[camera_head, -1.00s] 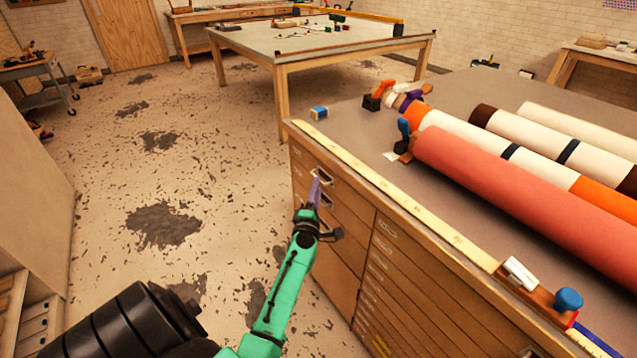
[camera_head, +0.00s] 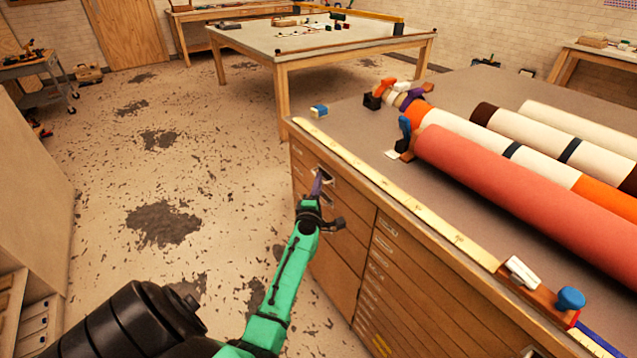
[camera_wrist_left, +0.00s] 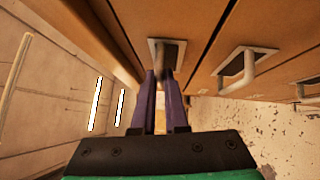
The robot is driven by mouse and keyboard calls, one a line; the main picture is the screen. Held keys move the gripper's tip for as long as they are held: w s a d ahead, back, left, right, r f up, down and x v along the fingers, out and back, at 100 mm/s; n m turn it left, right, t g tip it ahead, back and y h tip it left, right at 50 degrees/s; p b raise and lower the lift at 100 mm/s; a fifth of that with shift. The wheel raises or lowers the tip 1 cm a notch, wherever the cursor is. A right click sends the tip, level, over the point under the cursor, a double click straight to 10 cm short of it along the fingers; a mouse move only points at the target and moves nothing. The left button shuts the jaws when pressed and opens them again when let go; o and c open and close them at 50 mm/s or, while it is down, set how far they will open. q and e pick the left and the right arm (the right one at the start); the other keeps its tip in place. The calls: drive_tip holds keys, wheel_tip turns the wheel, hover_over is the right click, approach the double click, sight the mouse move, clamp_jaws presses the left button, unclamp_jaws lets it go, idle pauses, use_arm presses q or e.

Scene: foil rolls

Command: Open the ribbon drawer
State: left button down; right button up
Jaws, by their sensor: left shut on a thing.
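The wooden cabinet (camera_head: 345,262) has a left column of larger drawers below the worktop. The top drawer of that column has a metal pull handle (camera_head: 323,174), which also shows in the left wrist view (camera_wrist_left: 166,57). My left gripper (camera_head: 317,184) is at this handle. In the left wrist view its two purple fingers (camera_wrist_left: 164,85) are closed on the handle's bar, partly hiding it. The drawer front looks flush with the cabinet, with no visible opening. I cannot read a label naming the ribbon drawer. My right gripper is not in view.
More handles (camera_wrist_left: 248,70) line the drawers beside the gripped one. A yellow ruler (camera_head: 400,198) runs along the worktop edge. Large rolls (camera_head: 520,175) lie on the worktop. The floor (camera_head: 200,170) in front of the cabinet is clear.

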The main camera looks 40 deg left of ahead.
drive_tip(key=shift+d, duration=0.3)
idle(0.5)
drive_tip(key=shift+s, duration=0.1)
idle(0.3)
